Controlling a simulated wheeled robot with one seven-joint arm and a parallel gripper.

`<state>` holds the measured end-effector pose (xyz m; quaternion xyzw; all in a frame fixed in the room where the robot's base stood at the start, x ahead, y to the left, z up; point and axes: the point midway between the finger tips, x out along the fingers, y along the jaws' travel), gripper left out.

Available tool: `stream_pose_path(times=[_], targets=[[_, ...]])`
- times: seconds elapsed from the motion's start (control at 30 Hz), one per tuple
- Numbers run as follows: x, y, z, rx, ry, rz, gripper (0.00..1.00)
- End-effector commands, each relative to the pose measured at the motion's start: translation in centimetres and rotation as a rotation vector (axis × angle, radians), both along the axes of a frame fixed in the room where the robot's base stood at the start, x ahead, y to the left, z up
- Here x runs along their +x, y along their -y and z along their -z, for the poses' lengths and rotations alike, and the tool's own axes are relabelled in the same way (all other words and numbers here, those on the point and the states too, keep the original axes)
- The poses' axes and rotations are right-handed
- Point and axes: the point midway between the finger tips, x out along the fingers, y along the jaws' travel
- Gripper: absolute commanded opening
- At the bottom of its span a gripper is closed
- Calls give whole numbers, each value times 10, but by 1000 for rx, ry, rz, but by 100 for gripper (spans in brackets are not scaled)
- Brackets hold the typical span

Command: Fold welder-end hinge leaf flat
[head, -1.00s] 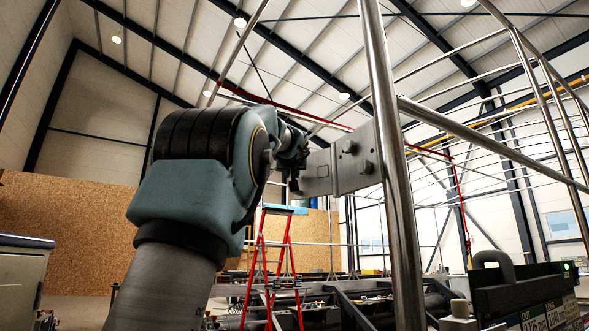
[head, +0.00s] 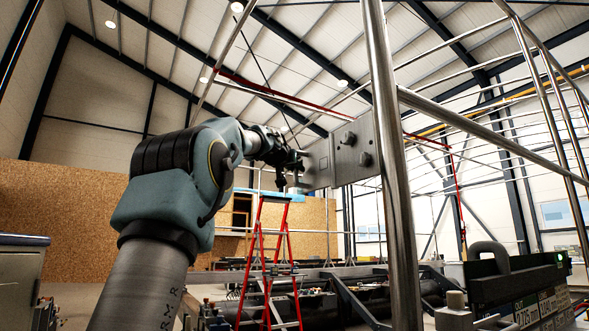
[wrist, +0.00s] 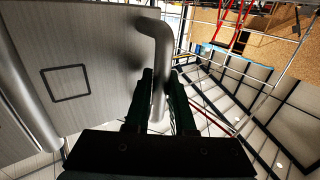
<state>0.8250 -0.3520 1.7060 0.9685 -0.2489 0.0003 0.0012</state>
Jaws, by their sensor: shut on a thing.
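The hinge leaf (head: 320,164) is a flat grey metal plate with a dark square outline. It stands upright at the left of a bolted grey plate (head: 358,145) beside a steel post. In the wrist view the leaf (wrist: 92,60) fills the upper left, and a bent grey bar handle (wrist: 157,45) stands out from its edge. My gripper (head: 296,172) is at the leaf's left edge. In the wrist view its fingers (wrist: 162,88) lie on either side of the handle and are shut on it.
The steel post (head: 388,190) stands just right of the plates, with rails running right from it. A red stepladder (head: 265,250) stands behind, below my gripper. A dark box with a handle and displays (head: 520,290) is at lower right.

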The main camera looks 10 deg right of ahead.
Motion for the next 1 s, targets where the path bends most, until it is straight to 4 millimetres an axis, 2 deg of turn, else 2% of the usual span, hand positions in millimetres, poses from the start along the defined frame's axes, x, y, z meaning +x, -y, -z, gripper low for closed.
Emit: stream_pose_path(times=[0.6, 0.63, 0.9, 1.0], targets=[[3, 2, 1, 0, -2, 22, 0], [3, 2, 1, 1, -3, 22, 23], [2, 2, 1, 0, -2, 22, 52], [2, 2, 1, 1, -2, 22, 52]])
